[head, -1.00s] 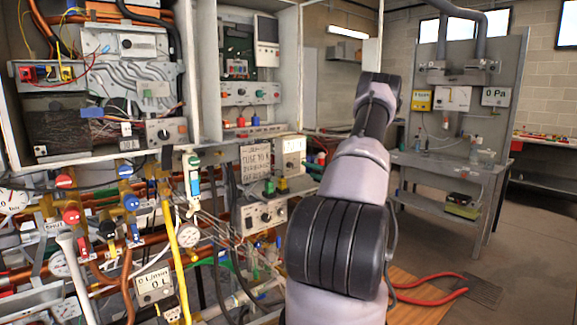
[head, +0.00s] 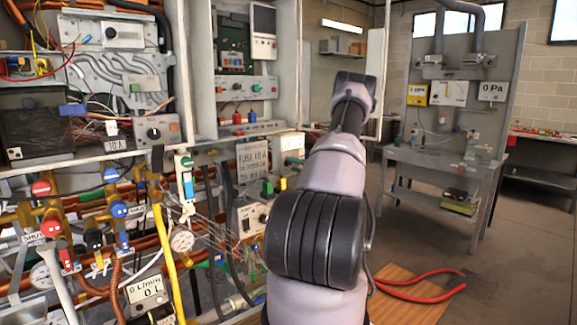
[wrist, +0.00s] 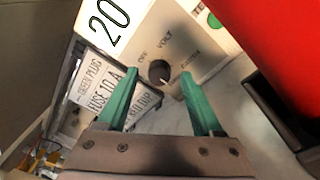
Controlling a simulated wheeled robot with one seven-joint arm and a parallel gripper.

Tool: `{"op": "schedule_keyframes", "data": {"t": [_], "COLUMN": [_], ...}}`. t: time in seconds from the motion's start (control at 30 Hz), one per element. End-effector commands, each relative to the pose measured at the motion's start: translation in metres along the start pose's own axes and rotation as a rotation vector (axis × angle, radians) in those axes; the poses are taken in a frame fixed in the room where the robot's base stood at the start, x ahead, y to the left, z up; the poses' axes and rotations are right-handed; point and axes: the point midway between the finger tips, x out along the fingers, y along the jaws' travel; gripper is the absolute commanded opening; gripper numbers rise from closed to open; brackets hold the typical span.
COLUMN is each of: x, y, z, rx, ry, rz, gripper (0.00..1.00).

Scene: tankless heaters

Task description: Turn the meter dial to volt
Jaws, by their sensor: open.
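The meter (wrist: 185,45) shows in the wrist view as a beige box with a large "20" on its white upper part. Its round black dial (wrist: 158,71) has the words OFF and VOLT printed around it, and a third label at lower right is too blurred to read. A small pale mark on the dial seems to face down and right, away from VOLT. My gripper (wrist: 160,74) is open, its two green fingers on either side of the dial in the picture. I cannot tell whether they touch it. In the head view my gripper is hidden by my arm.
A "FUSE 10 A" sign (head: 254,162) hangs left of my arm. A large red surface (wrist: 270,40) fills the wrist view's upper right. Pipes and valves (head: 115,220) crowd the left.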

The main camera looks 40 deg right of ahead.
Motion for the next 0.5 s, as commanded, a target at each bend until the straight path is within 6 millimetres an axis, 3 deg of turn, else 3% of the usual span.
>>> {"op": "schedule_keyframes", "data": {"t": [0.2,0.23,0.4,0.5], "x": [0.0004,0.0004,0.0003,0.0003], "y": [0.0001,0.0001,0.0001,0.0001], "z": [0.0002,0.0002,0.0002,0.0002], "rx": [0.0,0.0,-0.001,-0.001], "ry": [0.0,0.0,0.0,0.0], "rz": [0.0,0.0,0.0,0.0], "gripper": [0.68,0.64,0.0,0.0]}}
